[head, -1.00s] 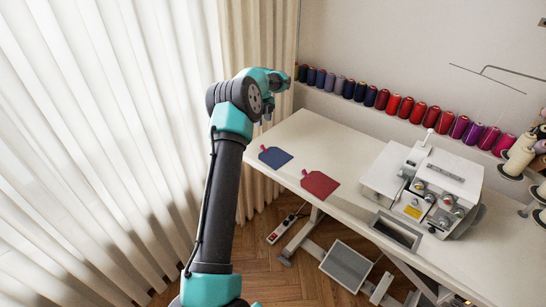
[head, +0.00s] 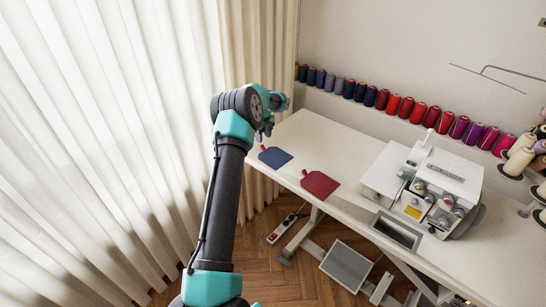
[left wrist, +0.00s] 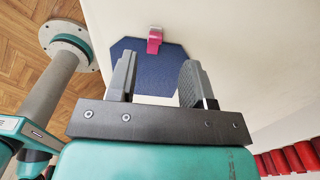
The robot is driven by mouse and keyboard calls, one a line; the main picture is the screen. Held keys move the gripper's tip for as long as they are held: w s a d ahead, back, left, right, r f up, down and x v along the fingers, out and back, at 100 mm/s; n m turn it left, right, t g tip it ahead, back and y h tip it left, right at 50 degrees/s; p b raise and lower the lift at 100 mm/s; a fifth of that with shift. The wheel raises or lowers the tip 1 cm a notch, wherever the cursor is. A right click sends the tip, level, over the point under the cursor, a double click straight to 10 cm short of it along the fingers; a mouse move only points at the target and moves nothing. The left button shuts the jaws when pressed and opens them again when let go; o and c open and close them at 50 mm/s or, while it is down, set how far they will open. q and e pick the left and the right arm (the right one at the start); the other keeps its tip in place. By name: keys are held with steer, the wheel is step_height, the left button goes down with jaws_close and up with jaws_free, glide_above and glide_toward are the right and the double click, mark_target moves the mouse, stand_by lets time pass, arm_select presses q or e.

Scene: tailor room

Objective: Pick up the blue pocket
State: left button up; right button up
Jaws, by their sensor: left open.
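The blue pocket (head: 276,158) lies flat on the white table, near its left end in the head view, with a small red tab at its upper left edge. In the left wrist view the blue pocket (left wrist: 150,58) shows ahead of and between the fingers, with its pinkish-red tab (left wrist: 155,38) at the far edge. My left gripper (head: 264,133) is above the table close to the pocket. In the left wrist view the left gripper (left wrist: 157,82) is open with nothing between its fingers. My right gripper is not in view.
A red pocket (head: 320,184) lies right of the blue one. A white sewing machine (head: 440,185) stands on the table (head: 345,150) farther right. Thread spools (head: 405,107) line the back wall ledge. Cream curtains (head: 90,130) hang at the left.

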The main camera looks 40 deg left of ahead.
mark_target(273, 154)
arm_select(q)
steer(key=f, duration=0.3)
steer(key=shift+s+f, duration=0.3)
steer(key=shift+s, duration=0.05)
steer(key=shift+f, duration=0.55)
steer(key=shift+c, duration=0.3)
jaws_close()
